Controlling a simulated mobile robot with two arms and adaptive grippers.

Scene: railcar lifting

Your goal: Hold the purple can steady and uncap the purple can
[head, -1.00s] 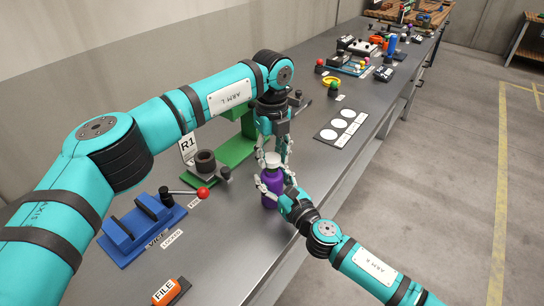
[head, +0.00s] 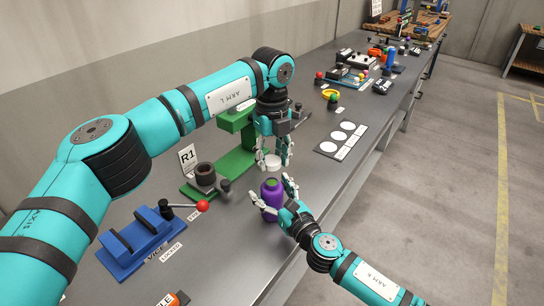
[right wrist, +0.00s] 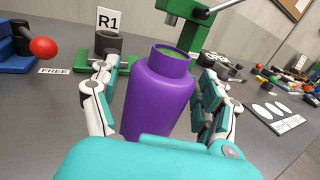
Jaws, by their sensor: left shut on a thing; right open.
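The purple can (head: 272,198) stands upright on the grey bench in the head view, its top open with green showing inside. It also shows in the right wrist view (right wrist: 158,100). My left gripper (head: 274,158) points down and is shut on the white cap (head: 273,162), holding it just above the can's mouth, apart from it. My right gripper (head: 272,190) is open, with its fingers spread on either side of the can. In the right wrist view, gaps show between the can and both fingers.
A blue vise (head: 142,243) with a red-knobbed lever stands at left. A green press (head: 236,158) and a dark cylinder (head: 205,176) beside the R1 sign (head: 188,158) stand behind the can. A mat with white circles (head: 341,138) lies to the right.

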